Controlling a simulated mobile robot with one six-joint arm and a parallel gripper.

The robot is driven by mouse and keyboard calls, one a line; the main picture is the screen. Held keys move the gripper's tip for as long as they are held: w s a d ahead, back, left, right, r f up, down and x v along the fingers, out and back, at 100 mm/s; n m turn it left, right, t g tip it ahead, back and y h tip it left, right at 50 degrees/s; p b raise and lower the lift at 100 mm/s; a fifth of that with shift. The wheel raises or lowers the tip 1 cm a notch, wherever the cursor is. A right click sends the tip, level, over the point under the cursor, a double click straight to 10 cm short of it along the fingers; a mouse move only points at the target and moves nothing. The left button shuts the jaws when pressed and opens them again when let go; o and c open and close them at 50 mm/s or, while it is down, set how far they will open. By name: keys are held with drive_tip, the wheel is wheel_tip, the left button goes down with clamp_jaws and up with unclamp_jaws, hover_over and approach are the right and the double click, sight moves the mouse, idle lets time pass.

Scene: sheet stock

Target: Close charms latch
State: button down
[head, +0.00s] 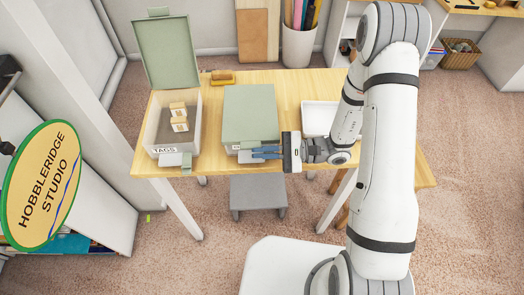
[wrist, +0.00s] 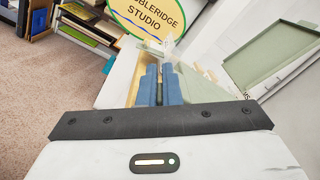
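The charms box (head: 249,112) stands mid-table in the head view, its green lid lying down. A pale latch piece (head: 245,157) shows at its front, partly covered by my blue fingers. My gripper (head: 256,153) reaches in from the right at the box's front, fingertips by the latch; I cannot tell whether they touch it. In the wrist view my gripper (wrist: 160,70) shows two blue fingers side by side with almost no gap and nothing clearly held. The end of a label, "MS", shows right of them.
A box labelled TAGS (head: 150,132) stands to the left with its green lid (head: 167,50) raised and small blocks (head: 179,117) inside. A white tray (head: 318,115) lies right of the charms box, near my arm. A grey stool (head: 258,193) is below the table's front edge.

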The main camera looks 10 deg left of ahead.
sight(262, 138)
idle(0.3)
drive_tip(key=w+m, duration=0.1)
drive_tip(key=m, duration=0.1)
drive_tip(key=w+r+m+p, duration=0.1)
drive_tip(key=m, duration=0.1)
drive_tip(key=shift+a+r, duration=0.1)
drive_tip(key=shift+a, duration=0.1)
drive_tip(key=shift+w+a+r+m+p, duration=0.15)
drive_tip(key=shift+w+m, duration=0.3)
drive_tip(key=shift+m, duration=0.45)
drive_tip(key=shift+w+a+f+m+p, duration=0.1)
drive_tip(key=shift+w+m+p, duration=0.25)
drive_tip(key=shift+m, duration=0.55)
drive_tip(key=shift+w, duration=0.1)
drive_tip(key=c, duration=1.6)
unclamp_jaws()
